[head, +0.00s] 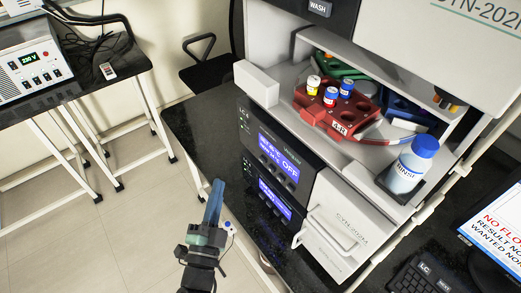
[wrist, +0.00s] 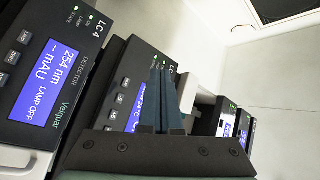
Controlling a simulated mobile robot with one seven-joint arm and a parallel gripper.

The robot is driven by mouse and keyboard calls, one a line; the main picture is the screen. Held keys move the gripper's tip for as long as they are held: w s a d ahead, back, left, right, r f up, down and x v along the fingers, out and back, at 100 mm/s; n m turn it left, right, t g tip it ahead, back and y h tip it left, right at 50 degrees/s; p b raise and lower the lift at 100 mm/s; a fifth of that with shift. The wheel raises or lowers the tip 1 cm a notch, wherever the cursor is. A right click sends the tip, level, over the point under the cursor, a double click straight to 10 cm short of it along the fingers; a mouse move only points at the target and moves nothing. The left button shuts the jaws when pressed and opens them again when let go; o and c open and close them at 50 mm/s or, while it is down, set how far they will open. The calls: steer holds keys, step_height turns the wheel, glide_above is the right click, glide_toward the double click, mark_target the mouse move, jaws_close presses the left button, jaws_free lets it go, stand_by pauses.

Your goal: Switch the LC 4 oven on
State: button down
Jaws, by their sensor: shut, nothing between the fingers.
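In the wrist view, a black instrument (wrist: 122,84) with a blue display showing a °C reading, seemingly the oven, stands behind my fingers. I cannot tell for sure which is the LC 4 oven. My gripper (head: 215,190) is shut and empty, left of these panels in the head view. Its fingers (wrist: 161,72) cover part of the °C display and panel in the wrist view.
The LC 4 detector (wrist: 45,85) in the wrist view reads "LAMP OFF". More instruments (wrist: 228,128) stand to the right. In the head view, a red vial rack (head: 335,112) and a rinse bottle (head: 410,165) stand on the stack. A power supply (head: 35,62) sits on the left table.

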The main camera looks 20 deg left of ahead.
mark_target(262, 160)
stand_by(0.3)
steer(key=w+d+b, duration=0.3)
steer(key=w+d, duration=0.2)
steer(key=w, duration=0.2)
steer(key=shift+d+b, duration=0.25)
steer(key=shift+b, duration=0.15)
stand_by(1.9)
steer(key=shift+w+d+b, duration=0.2)
steer(key=shift+w+b, duration=0.1)
steer(key=shift+b, duration=0.05)
